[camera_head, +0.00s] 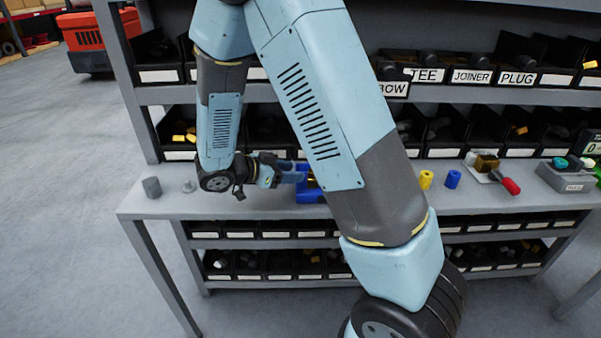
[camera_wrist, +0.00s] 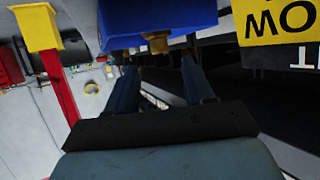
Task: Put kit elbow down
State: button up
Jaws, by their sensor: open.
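A small brass-coloured piece (camera_wrist: 156,42), which may be the elbow, shows at the edge of a blue holder (camera_wrist: 165,18) in the wrist view. My gripper (camera_wrist: 160,70) is open, with its two fingers apart on either side below that piece. I cannot tell whether a finger touches it. In the head view, my gripper (camera_head: 297,174) is low over the bench at the blue holder (camera_head: 310,196). My arm hides much of this area, and a bit of yellow shows there.
The grey bench (camera_head: 255,207) has a grey cylinder (camera_head: 152,187) on its left. A yellow cylinder (camera_head: 426,179), a blue cylinder (camera_head: 452,178) and a red-handled tool (camera_head: 509,186) stand or lie to the right. Labelled bins (camera_head: 470,76) fill the shelves behind.

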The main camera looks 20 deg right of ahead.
jog(key=v, duration=0.6)
jog(key=s+d+r+n+t+y, duration=0.1)
jog(key=s+d+r+n+y, duration=0.4)
jog(key=s+r, duration=0.5)
jog(key=s+d+r+n+t+y, duration=0.1)
jog(key=s+d+r+n+y, duration=0.5)
jog(key=s+r+n+y, duration=0.2)
notch_tip(320, 180, up, 2)
jog(key=shift+s+d+r+n, duration=0.2)
jog(key=shift+s+d+n, duration=0.15)
jog(key=shift+s+n, duration=0.7)
